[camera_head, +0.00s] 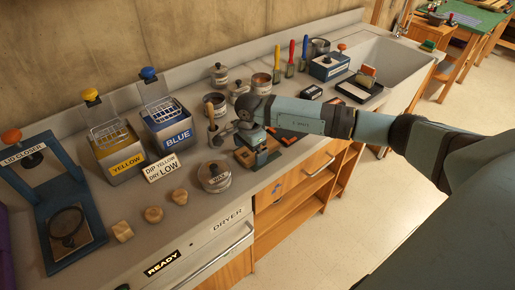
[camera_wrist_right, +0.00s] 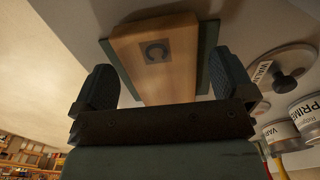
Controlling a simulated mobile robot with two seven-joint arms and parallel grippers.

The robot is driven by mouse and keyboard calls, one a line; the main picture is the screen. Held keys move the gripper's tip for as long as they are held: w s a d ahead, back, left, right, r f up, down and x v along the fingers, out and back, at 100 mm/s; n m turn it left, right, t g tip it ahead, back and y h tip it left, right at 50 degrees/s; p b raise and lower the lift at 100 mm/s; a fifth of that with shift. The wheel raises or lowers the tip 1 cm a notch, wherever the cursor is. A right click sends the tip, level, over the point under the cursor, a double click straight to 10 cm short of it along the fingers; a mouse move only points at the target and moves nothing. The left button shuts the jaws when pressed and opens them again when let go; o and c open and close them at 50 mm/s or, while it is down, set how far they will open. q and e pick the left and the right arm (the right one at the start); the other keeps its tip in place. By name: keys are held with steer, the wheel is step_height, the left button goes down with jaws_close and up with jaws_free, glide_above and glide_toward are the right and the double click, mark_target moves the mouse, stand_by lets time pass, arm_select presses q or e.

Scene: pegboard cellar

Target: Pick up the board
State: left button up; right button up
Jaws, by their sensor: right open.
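The wooden board (camera_wrist_right: 152,48), with a dark square marked C, lies over a green plate (camera_wrist_right: 205,55) in the right wrist view. My right gripper (camera_wrist_right: 165,84) is open, with one dark finger on each side of the board's near part. I cannot tell whether the fingers touch it. In the head view the board (camera_head: 243,156) shows on the counter, partly hidden by my right gripper (camera_head: 262,158). My left gripper is in neither view.
A wax tin (camera_head: 214,177) stands close left of the board on the counter (camera_head: 190,205). Yellow (camera_head: 122,158) and blue (camera_head: 170,133) bins, a lid closer (camera_head: 62,220) and several wooden knobs stand further left. A sink (camera_head: 385,65) is at the back right.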

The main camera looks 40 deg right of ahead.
steer(key=shift+f, duration=0.6)
steer(key=c, duration=1.1)
steer(key=shift+o, duration=0.2)
steer(key=shift+r, duration=0.15)
